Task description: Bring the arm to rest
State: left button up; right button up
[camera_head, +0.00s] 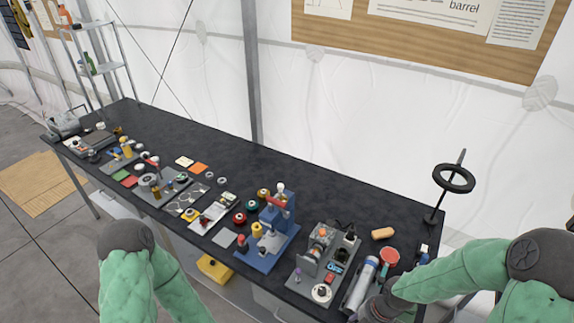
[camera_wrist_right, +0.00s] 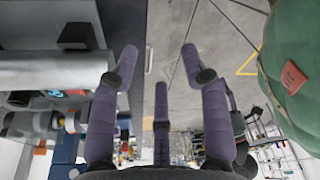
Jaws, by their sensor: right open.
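My right arm (camera_head: 450,278), in a green sleeve with dark joints, comes in from the right in the head view and reaches the near right end of the black table (camera_head: 330,188). My right gripper (camera_wrist_right: 160,52) shows in the wrist view with its purple-grey fingers spread wide. Nothing is between them; the table edge and grey floor show beyond. In the head view its fingers cannot be made out. My left arm (camera_head: 140,270) is bent at the bottom left, and its gripper is outside the frame.
A silver cylinder (camera_head: 360,284) lies near my right wrist. A red-topped item (camera_head: 389,256) and a stand with a black ring (camera_head: 454,179) are close by. A blue press (camera_head: 272,235) and several small parts crowd the near edge. The table's back strip is clear.

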jog(key=s+a+f+m+b, duration=0.2)
jog(key=a+f+m+b, duration=0.1)
jog(key=f+m, duration=0.4)
jog(key=s+a+f+m+b, duration=0.2)
jog(key=a+f+m+b, duration=0.2)
jog(key=f+m, duration=0.3)
jog(key=s+a+f+m+y+b, duration=0.1)
jog(key=s+a+f+m+b, duration=0.1)
jog(key=a+f+m+b, duration=0.2)
notch_tip(320, 180, down, 7)
jog(key=m, duration=0.3)
jog(key=shift+s+f+m+b, duration=0.2)
jog(key=shift+s+m+b, duration=0.1)
jog(key=shift+m+b, duration=0.1)
